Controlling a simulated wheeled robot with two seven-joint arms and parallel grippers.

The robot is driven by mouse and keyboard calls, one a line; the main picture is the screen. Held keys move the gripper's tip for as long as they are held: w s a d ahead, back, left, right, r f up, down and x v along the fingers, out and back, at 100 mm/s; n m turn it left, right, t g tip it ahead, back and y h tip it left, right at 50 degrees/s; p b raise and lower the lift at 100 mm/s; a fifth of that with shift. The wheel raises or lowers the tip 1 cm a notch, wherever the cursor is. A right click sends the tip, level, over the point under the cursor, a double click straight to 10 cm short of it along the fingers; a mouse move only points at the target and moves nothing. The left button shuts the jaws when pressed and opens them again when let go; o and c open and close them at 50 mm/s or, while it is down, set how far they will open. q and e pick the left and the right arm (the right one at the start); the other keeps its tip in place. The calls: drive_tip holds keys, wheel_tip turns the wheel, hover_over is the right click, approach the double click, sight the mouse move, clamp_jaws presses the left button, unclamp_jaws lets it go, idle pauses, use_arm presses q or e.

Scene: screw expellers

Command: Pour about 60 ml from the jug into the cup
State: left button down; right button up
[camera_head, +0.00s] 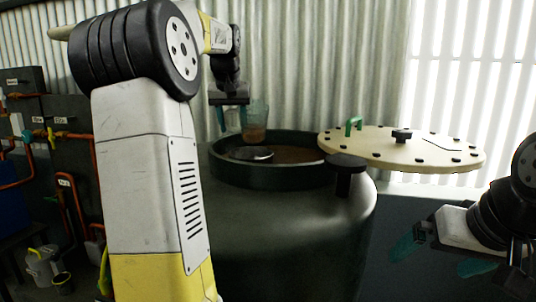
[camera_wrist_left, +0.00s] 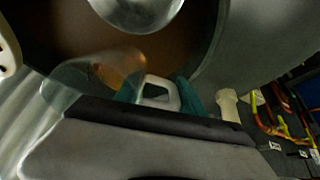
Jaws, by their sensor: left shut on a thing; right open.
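A clear jug (camera_head: 258,112) with brown liquid low in it hangs above the open tank, looking about upright in the head view. My left gripper (camera_head: 232,120) is shut on its handle (camera_wrist_left: 158,96). In the wrist view the jug's clear wall (camera_wrist_left: 75,82) shows beside the teal fingers, its underside hidden. A small cup-like vessel (camera_head: 62,283) stands at the lower left; I cannot tell for sure that it is the cup. My right gripper (camera_head: 432,258) is open and empty at the lower right, apart from everything.
The large dark tank (camera_head: 290,240) holds brown liquid and a round metal piece (camera_head: 250,154), also in the wrist view (camera_wrist_left: 138,8). Its cream lid (camera_head: 375,147) is swung out to the right. A pale bucket (camera_head: 41,265) and orange pipes (camera_head: 78,200) are at the left.

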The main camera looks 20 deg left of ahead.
use_arm(q)
drive_tip(key=shift+s+d+r+t, duration=0.1)
drive_tip(key=shift+s+r+t, duration=0.15)
drive_tip(key=shift+s+t, duration=0.15)
drive_tip(key=t, duration=0.1)
drive_tip(key=t+y, duration=0.1)
drive_tip(key=t, duration=0.1)
drive_tip(key=f+t, duration=0.1)
drive_tip(key=t, duration=0.1)
drive_tip(key=shift+s+d+f+y, duration=0.1)
drive_tip(key=shift+s+y, duration=0.2)
drive_tip(key=shift+y, duration=0.1)
drive_tip(key=shift+s+f+t+y+p, duration=0.1)
drive_tip(key=shift+f+t+y+p, duration=0.25)
drive_tip(key=shift+t, duration=0.55)
drive_tip(key=shift+r+t+p, duration=0.1)
drive_tip(key=shift+t+p, duration=0.2)
drive_tip(key=shift+p, duration=0.1)
idle(0.3)
idle(0.8)
drive_tip(key=shift+s+d+r+t, duration=0.1)
drive_tip(key=shift+r+t, duration=0.15)
drive_tip(key=shift+t, duration=0.25)
idle(0.4)
